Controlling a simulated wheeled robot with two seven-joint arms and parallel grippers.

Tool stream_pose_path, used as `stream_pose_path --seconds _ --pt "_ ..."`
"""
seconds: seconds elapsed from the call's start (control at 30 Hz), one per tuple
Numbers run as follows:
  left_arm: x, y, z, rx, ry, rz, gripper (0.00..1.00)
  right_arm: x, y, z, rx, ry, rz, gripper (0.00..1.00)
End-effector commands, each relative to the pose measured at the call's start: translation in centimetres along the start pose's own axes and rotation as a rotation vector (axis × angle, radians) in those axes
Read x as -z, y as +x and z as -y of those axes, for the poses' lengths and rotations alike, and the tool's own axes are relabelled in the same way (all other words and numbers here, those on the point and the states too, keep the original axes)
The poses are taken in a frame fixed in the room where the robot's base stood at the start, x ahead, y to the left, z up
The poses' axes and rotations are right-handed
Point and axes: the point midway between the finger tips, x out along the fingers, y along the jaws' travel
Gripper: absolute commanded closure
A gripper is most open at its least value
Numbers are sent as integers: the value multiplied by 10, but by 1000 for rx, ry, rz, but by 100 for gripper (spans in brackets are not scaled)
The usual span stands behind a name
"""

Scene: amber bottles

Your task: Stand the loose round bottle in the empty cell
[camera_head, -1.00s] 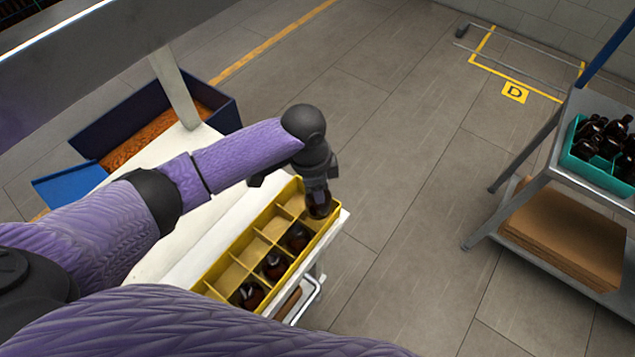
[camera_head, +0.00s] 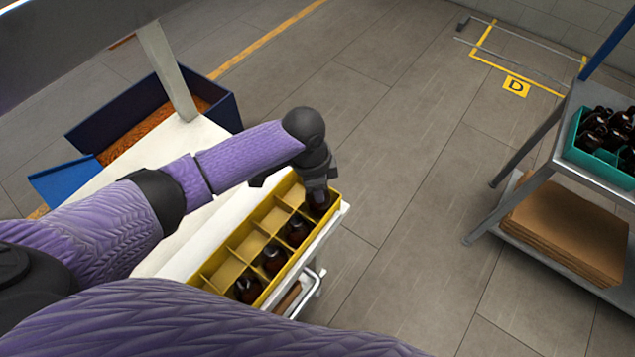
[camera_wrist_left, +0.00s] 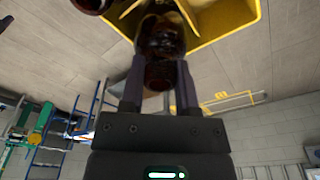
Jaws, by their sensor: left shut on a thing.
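A yellow divided crate (camera_head: 213,264) stands on a white-topped surface in the head view. Three dark amber bottles stand in its right-hand row: a near one (camera_head: 248,290), a middle one (camera_head: 273,261) and a farther one (camera_head: 297,232). My left gripper (camera_head: 318,190) is over the far right end cell, shut on the round amber bottle (camera_head: 319,204). The bottle's lower part is hidden by the crate wall, so I cannot tell if it touches the floor. In the left wrist view the held bottle (camera_wrist_left: 160,38) sits between both fingers of the gripper (camera_wrist_left: 159,68).
The crate's left-hand cells look empty. A blue bin (camera_head: 103,135) stands at the back left. A grey trolley (camera_head: 549,160) on the right holds a teal crate (camera_head: 594,159) of dark bottles, with brown cardboard (camera_head: 568,226) below. The floor between is clear.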

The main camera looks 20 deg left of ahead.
Motion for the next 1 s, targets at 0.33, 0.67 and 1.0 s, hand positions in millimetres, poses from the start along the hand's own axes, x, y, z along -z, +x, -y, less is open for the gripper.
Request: stream_pose_path --seconds 0.33,0.67,1.0 --pt "-1 11 0 0 1 0 100 -1 7 0 0 0 1 19" --pt "-3 21 0 0 0 0 100 -2 13 0 0 0 1 19" --pt "-4 30 0 0 0 0 59 -3 18 0 0 0 2 19"
